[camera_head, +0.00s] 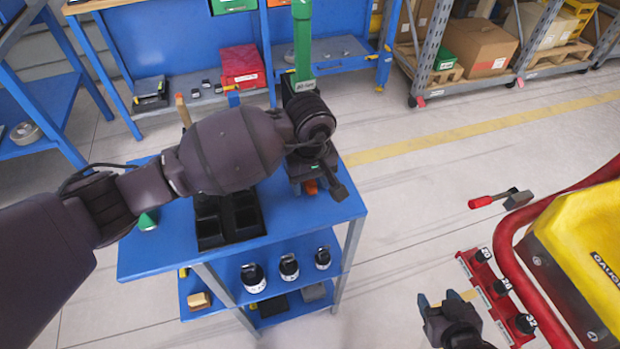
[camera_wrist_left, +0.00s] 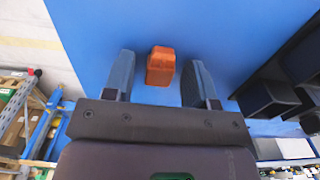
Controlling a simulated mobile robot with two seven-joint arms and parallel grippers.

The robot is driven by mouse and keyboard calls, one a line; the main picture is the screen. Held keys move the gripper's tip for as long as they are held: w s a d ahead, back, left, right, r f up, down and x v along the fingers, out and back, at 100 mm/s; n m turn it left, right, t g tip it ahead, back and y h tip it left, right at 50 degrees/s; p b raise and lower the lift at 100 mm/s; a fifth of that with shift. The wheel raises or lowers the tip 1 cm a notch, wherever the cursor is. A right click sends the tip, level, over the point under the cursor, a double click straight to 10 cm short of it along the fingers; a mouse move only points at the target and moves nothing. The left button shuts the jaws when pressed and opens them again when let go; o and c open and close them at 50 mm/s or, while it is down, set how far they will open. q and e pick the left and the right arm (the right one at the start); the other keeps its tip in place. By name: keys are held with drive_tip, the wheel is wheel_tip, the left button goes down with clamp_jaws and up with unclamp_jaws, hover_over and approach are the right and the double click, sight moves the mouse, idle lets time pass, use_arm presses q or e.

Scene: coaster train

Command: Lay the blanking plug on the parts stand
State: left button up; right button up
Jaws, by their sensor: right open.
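An orange block (camera_head: 311,187), which looks like the blanking plug, is on the blue top of a two-tier table (camera_head: 160,262), likely the parts stand. In the left wrist view the orange block (camera_wrist_left: 161,67) lies between my left gripper's two fingers (camera_wrist_left: 160,78), with a gap on each side. My left gripper (camera_head: 318,184) is open and points down over the table's right part; its hand hides most of the block in the head view. My right gripper (camera_head: 447,298) is open and empty over the floor, beside a red rack.
A black compartment tray (camera_head: 230,240) and a partly hidden green cone (camera_head: 147,221) are on the tabletop. Several black-and-white round parts (camera_head: 289,267) stand on the lower shelf. The red rack (camera_head: 490,290) and yellow cart (camera_head: 585,240) are at right.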

sight(310, 183)
use_arm(q)
wheel_tip(310, 183, up, 12)
drive_tip(key=p, duration=0.1)
drive_tip(key=shift+r, duration=0.15)
idle(0.4)
drive_tip(key=shift+s, duration=0.1)
idle(0.4)
